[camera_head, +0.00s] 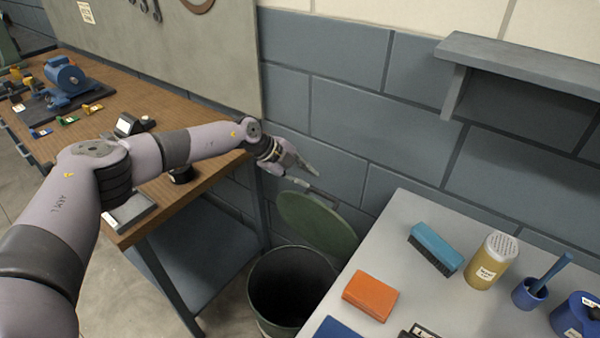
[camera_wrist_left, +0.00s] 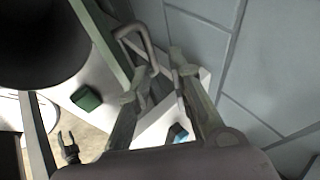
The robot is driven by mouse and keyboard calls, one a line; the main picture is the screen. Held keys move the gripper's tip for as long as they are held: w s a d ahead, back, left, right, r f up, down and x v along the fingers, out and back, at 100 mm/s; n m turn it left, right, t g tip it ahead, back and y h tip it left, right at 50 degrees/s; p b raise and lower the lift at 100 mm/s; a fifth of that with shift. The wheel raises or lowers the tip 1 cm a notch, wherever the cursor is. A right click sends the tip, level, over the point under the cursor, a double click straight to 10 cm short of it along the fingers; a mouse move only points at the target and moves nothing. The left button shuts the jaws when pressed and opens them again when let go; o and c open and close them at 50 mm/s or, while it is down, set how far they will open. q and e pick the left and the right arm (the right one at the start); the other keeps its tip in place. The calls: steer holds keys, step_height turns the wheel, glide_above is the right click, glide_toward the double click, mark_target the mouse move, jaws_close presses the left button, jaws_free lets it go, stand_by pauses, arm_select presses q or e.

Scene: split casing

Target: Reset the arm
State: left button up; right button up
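My left arm (camera_head: 200,142) reaches across from the left, past the end of the wooden bench. Its gripper (camera_head: 308,174) is above the raised round green lid (camera_head: 318,222) of a bin (camera_head: 292,287). In the left wrist view the two fingers (camera_wrist_left: 160,80) are apart, with nothing seen held. A grey bent lid handle (camera_wrist_left: 135,33) is close to the fingertips; I cannot tell whether they touch it. A small dark two-pronged shape at the lower left of that view looks like my right gripper (camera_wrist_left: 68,146), prongs apart. The right gripper is not in the head view.
The wooden bench (camera_head: 186,200) bears a blue motor (camera_head: 66,78) and small parts. A light table (camera_head: 405,212) at right holds an orange block (camera_head: 370,296), a blue brush (camera_head: 435,248) and a yellow shaker (camera_head: 491,262). A wall shelf (camera_head: 520,65) juts out above. The wall is close behind the gripper.

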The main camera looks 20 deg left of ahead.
arm_select(q)
steer(key=shift+v, duration=0.85)
